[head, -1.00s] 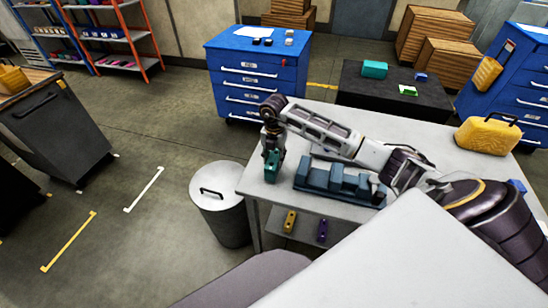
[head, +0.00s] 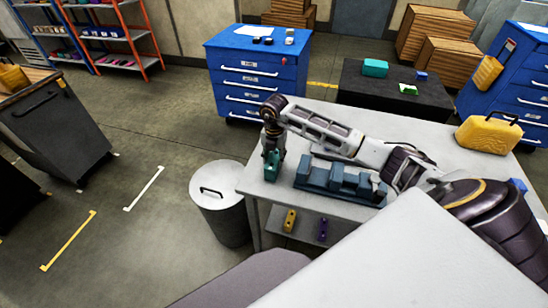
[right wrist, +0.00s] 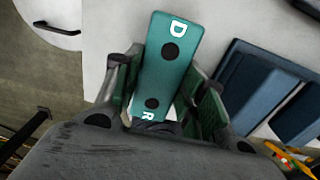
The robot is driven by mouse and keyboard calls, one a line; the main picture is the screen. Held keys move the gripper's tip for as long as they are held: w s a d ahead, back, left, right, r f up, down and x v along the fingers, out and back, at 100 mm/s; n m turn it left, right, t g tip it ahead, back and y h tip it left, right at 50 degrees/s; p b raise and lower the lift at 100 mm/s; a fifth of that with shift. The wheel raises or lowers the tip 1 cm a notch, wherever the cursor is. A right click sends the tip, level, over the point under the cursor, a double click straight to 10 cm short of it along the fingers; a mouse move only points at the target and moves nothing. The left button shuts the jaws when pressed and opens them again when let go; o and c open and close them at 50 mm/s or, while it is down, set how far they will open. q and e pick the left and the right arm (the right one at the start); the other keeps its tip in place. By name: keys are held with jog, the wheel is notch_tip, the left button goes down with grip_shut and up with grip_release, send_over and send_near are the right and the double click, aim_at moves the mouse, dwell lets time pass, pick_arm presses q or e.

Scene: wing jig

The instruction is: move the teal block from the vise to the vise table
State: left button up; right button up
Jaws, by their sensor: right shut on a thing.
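The teal block (head: 272,171) is in my right gripper (head: 271,157), at the left end of the light grey vise table (head: 291,193). In the right wrist view the block (right wrist: 168,62) stands lengthwise between the two fingers of the right gripper (right wrist: 164,100), with letters and dark round holes on its face. I cannot tell whether its underside touches the tabletop. The blue-grey vise (head: 333,180) is on the table to the right of the block, apart from it; part of the vise (right wrist: 262,85) shows at the right of the wrist view. My left gripper is out of view.
A lidded grey bin (head: 218,195) stands against the table's left side. A yellow case (head: 488,135) sits at the table's far right. A yellow part (head: 290,220) and a purple part (head: 323,230) are on the lower shelf. My right arm spans the tabletop behind the vise.

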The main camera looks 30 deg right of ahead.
jog(key=o, duration=1.3)
jog(key=shift+f, duration=0.15)
jog(key=shift+r, duration=6.05)
